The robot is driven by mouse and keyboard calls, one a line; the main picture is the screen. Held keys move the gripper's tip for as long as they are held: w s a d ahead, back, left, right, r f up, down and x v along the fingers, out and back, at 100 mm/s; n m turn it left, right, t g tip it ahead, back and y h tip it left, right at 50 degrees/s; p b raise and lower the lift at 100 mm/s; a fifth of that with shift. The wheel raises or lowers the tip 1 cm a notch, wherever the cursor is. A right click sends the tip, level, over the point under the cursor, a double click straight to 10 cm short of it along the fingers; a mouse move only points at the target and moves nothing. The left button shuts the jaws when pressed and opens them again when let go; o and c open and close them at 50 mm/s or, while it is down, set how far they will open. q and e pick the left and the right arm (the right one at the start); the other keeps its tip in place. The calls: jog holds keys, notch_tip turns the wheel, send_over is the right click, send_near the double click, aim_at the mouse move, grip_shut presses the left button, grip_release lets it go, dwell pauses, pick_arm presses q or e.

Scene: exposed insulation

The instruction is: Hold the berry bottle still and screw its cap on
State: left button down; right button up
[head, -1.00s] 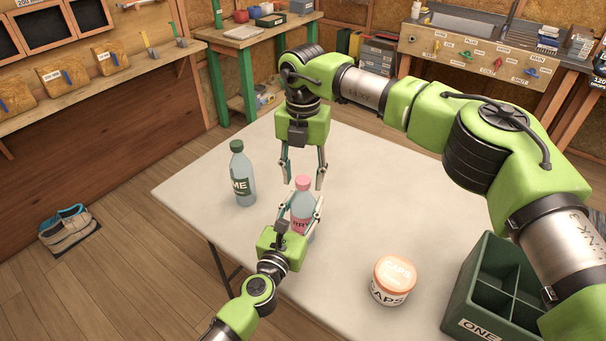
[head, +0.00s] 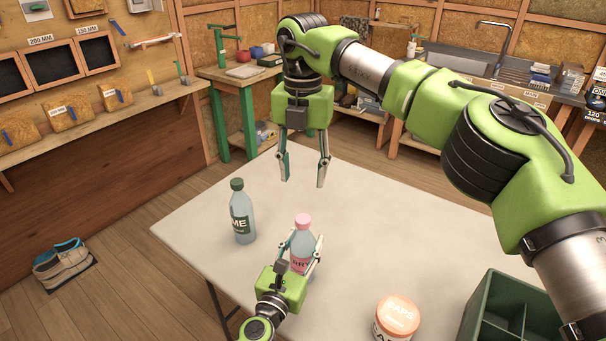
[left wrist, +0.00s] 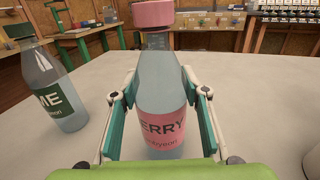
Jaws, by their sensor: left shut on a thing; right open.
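The berry bottle (head: 301,246) stands upright on the white table, clear with a pink label. Its pink cap (head: 303,220) sits on top of its neck. The bottle also shows in the left wrist view (left wrist: 161,100), with the cap (left wrist: 153,13) at the top edge of that picture. I cannot tell how tightly the cap sits. My left gripper (head: 302,257) is shut on the bottle, with a finger on each side of its body. My right gripper (head: 303,184) is open and empty, pointing down above and behind the cap, apart from it.
A lime bottle (head: 242,212) with a dark green cap stands left of the berry bottle. An orange-lidded caps jar (head: 397,318) and a green divided crate (head: 500,300) are at the front right. The table's right middle is clear.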

pick_arm(q)
jog(key=c, duration=1.1)
grip_release()
jog(key=v, duration=1.2)
